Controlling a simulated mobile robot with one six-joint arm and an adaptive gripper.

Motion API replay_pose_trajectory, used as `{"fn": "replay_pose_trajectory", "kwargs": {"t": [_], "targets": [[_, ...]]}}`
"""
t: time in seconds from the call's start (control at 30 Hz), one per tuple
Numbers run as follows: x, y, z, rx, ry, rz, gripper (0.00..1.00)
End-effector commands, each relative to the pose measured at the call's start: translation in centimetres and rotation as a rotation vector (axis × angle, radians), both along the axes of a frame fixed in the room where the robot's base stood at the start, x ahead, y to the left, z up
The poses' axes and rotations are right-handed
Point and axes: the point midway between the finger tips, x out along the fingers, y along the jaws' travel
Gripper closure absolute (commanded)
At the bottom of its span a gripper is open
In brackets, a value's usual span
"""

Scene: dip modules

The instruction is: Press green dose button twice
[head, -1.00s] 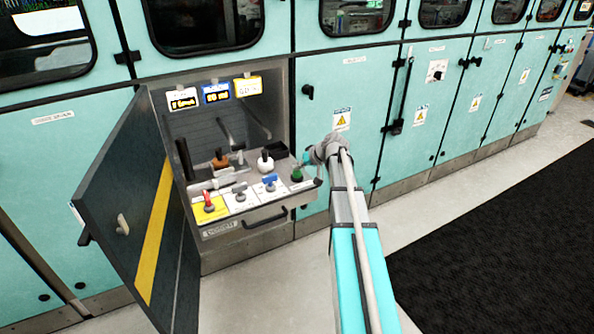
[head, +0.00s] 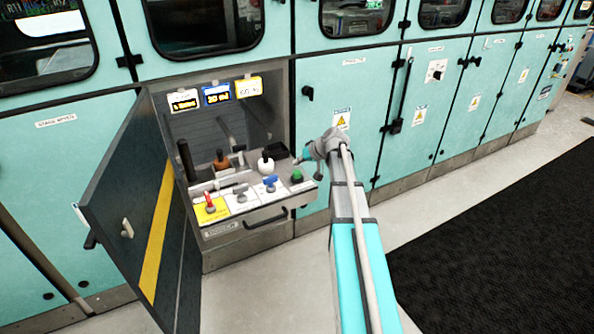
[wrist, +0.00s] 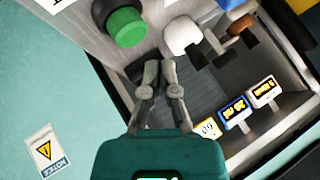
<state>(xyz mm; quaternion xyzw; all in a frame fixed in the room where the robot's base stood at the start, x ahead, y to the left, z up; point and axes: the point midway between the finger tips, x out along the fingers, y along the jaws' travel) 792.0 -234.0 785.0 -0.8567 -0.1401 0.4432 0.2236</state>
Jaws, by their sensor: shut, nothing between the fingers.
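The green dose button (head: 297,175) is a round cap at the right end of the pull-out control panel in the open cabinet. It looks large in the wrist view (wrist: 126,27), at the upper left of the fingertips. My gripper (wrist: 161,72) is shut and empty, its fingers close together. In the wrist view a visible gap lies between the fingertips and the button's cap. In the head view my gripper is small, just above and behind the button, partly hidden by my wrist.
The panel also carries a red-handled lever (head: 209,203), a blue lever (head: 270,183), a white knob (head: 265,163) and an orange-brown knob (head: 220,161). Three small displays (head: 217,93) stand at the back. The cabinet door (head: 135,215) hangs open at left.

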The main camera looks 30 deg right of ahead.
Motion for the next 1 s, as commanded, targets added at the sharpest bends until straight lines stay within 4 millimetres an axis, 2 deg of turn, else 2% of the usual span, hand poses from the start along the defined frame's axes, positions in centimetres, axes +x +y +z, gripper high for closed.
{"fn": "replay_pose_trajectory", "kwargs": {"t": [0.03,0.43,1.0], "targets": [[0.0,0.0,0.8,0.0,0.0,0.0,1.0],[0.0,0.0,3.4,0.0,0.0,0.0,1.0],[0.0,0.0,3.6,0.0,0.0,0.0,1.0]]}}
